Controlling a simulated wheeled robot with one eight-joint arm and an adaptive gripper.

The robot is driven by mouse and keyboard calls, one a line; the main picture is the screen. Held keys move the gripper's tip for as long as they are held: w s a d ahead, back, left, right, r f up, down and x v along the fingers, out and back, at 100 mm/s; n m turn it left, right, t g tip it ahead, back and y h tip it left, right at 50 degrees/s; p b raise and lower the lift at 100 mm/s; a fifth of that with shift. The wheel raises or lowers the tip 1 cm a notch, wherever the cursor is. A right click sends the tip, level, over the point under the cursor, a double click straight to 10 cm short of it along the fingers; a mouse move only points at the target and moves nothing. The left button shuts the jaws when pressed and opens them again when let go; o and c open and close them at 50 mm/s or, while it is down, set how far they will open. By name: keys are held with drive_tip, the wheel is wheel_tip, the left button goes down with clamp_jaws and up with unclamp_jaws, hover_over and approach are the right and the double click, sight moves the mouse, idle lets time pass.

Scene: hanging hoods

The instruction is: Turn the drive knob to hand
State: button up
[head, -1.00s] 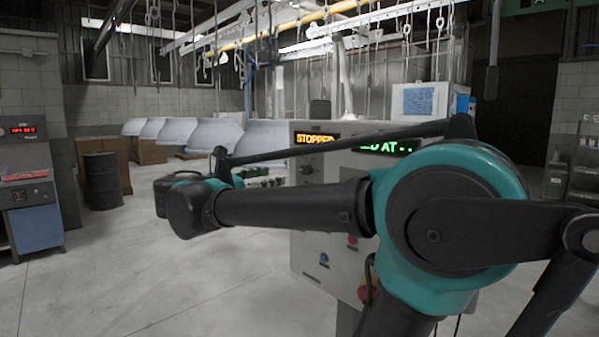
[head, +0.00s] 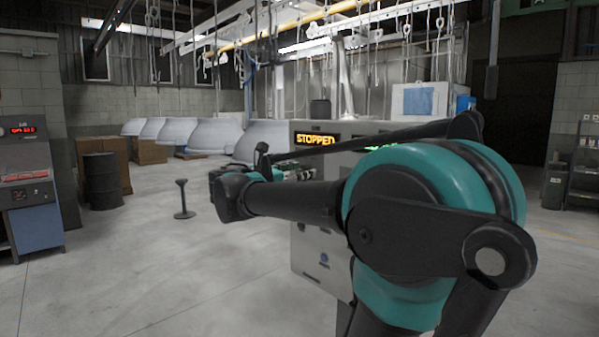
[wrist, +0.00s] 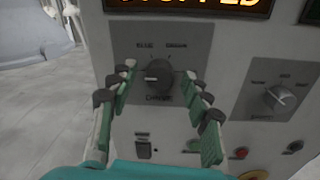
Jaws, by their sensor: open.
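In the wrist view, the drive knob (wrist: 158,73) is a round black knob on a dark grey plate (wrist: 195,45) marked DRIVE. A pale mark on it faces left. Two small labels above it are too blurred to read. My gripper (wrist: 159,76) is open, with its green-padded fingers apart on the left and right of the knob. Contact with the knob is not clear. In the head view, the grey control cabinet (head: 308,245) stands behind my arm, and my arm hides the knob.
A second knob (wrist: 278,97) sits right of the drive knob. A switch (wrist: 143,150), a red button (wrist: 240,153) and a black button (wrist: 292,147) are below. An amber STOPPED display (head: 315,139) is above. A black stand (head: 183,200) is on the floor.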

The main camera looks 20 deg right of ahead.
clamp_jaws()
idle(0.3)
